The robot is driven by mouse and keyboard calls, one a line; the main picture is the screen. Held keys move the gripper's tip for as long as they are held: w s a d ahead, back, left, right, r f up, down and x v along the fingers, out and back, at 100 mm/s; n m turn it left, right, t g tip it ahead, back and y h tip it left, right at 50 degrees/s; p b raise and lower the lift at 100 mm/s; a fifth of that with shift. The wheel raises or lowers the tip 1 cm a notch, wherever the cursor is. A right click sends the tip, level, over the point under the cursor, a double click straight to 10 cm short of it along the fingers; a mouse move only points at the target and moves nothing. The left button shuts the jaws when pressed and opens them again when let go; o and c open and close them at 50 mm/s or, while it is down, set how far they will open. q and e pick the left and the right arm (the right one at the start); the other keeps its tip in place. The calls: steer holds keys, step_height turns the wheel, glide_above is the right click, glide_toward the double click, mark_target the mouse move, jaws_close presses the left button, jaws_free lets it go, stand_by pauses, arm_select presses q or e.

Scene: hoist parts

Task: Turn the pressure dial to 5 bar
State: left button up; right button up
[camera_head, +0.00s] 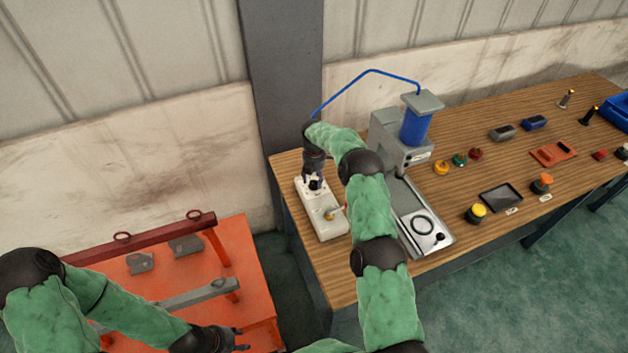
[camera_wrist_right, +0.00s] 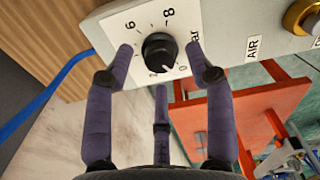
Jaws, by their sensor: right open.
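The black pressure dial (camera_wrist_right: 159,47) sits on a white scale plate with 0, 2, 6, 8 and "bar" legible; the 4 is hidden behind a finger. I cannot read the pointer clearly. My right gripper (camera_wrist_right: 160,62) is open, its purple fingers spread around the dial, with gaps visible between the fingertips and the knob. In the head view the right gripper (camera_head: 315,172) reaches down over the far end of the pale control box (camera_head: 328,227), above the dial (camera_head: 316,184). My left gripper (camera_head: 232,342) is low over the orange table, its fingers too small to judge.
A brass knob (camera_wrist_right: 300,17) sits beside an "AIR" label on the box. A grey machine with a blue cylinder (camera_head: 416,127) stands right of my right arm. A blue hose (camera_head: 371,71) arches behind. Small parts cover the wooden table's right side. An orange table (camera_head: 255,260) stands left.

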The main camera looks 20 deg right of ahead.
steer(key=shift+f, duration=0.85)
steer(key=shift+c, duration=0.3)
jaws_close()
